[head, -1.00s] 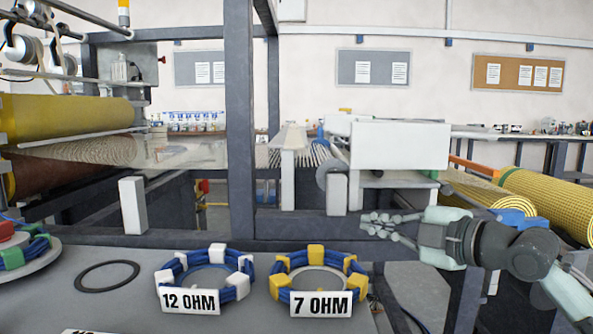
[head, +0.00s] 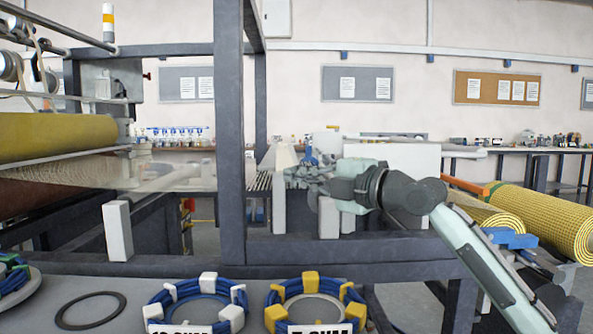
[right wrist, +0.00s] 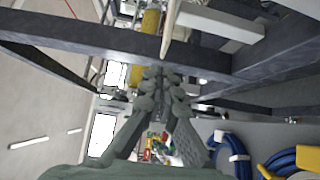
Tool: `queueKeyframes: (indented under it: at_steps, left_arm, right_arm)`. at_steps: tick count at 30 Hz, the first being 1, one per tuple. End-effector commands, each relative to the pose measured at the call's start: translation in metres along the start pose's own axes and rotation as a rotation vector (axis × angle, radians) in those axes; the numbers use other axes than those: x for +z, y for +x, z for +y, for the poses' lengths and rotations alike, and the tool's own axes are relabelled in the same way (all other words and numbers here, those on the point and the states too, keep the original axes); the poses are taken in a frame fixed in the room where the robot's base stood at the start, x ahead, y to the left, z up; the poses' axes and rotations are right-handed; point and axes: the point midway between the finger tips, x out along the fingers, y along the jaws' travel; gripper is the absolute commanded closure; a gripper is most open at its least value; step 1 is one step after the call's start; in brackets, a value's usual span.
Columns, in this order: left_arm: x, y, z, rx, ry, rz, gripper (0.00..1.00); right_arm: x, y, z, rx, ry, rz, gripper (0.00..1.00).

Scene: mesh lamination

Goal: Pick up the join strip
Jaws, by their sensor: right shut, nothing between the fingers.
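I cannot make out a join strip for certain in either view. My right gripper (head: 305,178) is shut and empty, in front of the pale machine parts beyond the dark frame. Its fingers show closed together in the right wrist view (right wrist: 163,78). A thin pale bar (right wrist: 171,28) appears just beyond the fingertips there; I cannot tell what it is. My left gripper is not in view.
A dark upright post (head: 230,150) and crossbeam (head: 340,257) stand close to my right arm. Blue cable coils with white clips (head: 197,305) and yellow clips (head: 315,302) lie on the front table. Yellow mesh rolls (head: 545,222) are at right.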

Motion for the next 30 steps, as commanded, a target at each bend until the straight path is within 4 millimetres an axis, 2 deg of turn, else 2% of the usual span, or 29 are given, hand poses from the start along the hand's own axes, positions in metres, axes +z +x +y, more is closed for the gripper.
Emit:
queueKeyframes:
  at_steps: [6,30]
  left_arm:
    - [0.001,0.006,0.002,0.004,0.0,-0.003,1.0]
    - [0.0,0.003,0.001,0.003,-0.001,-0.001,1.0]
  right_arm:
    - [0.012,0.013,0.001,0.001,0.001,0.002,1.0]
    - [0.02,0.02,0.0,0.001,0.0,0.001,1.0]
